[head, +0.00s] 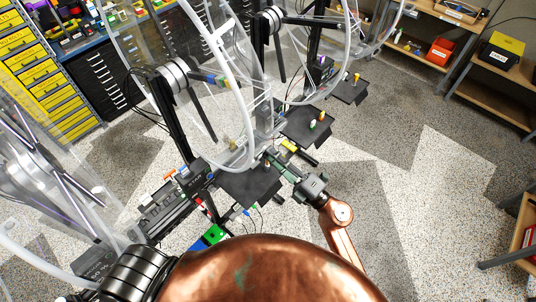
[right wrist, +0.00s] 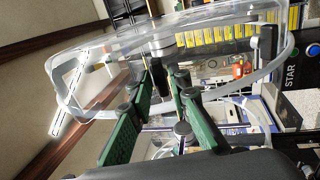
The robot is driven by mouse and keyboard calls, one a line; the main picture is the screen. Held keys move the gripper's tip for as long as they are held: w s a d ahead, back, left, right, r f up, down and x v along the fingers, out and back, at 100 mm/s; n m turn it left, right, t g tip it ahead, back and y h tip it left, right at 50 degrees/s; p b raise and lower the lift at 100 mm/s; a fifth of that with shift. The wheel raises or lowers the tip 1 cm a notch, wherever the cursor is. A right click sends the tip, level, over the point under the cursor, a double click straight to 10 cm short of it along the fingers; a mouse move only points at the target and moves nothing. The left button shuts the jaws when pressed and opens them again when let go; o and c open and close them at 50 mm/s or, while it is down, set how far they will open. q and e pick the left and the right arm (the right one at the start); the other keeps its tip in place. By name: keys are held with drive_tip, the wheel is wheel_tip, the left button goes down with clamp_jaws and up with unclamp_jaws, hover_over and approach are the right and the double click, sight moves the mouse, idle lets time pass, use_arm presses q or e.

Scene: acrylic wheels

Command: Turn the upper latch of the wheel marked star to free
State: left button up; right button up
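The STAR label (right wrist: 291,75) is on a dark panel at the right of the right wrist view. A clear acrylic wheel (right wrist: 60,95) spans that view beyond my fingers. In the head view a large clear wheel ring (head: 236,75) stands upright near the middle. My right gripper (head: 278,168) is at the ring's lower right, above a black plate (head: 250,186). Its green fingers (right wrist: 162,82) are apart, with nothing clearly held between them. I cannot pick out the upper latch or its position. My left gripper is not in view.
More clear wheels stand behind and at the left edge (head: 30,170). Black plates with small coloured pegs (head: 308,127) stand along the row. Yellow drawers (head: 40,75) and a dark cabinet (head: 105,85) are at the back left. Speckled floor (head: 420,190) is clear on the right.

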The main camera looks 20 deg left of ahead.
clamp_jaws()
drive_tip(key=n+b, duration=0.3)
drive_tip(key=n, duration=0.1)
drive_tip(key=shift+f+n, duration=0.1)
drive_tip(key=shift+n, duration=0.2)
idle(0.4)
drive_tip(key=shift+b, duration=0.35)
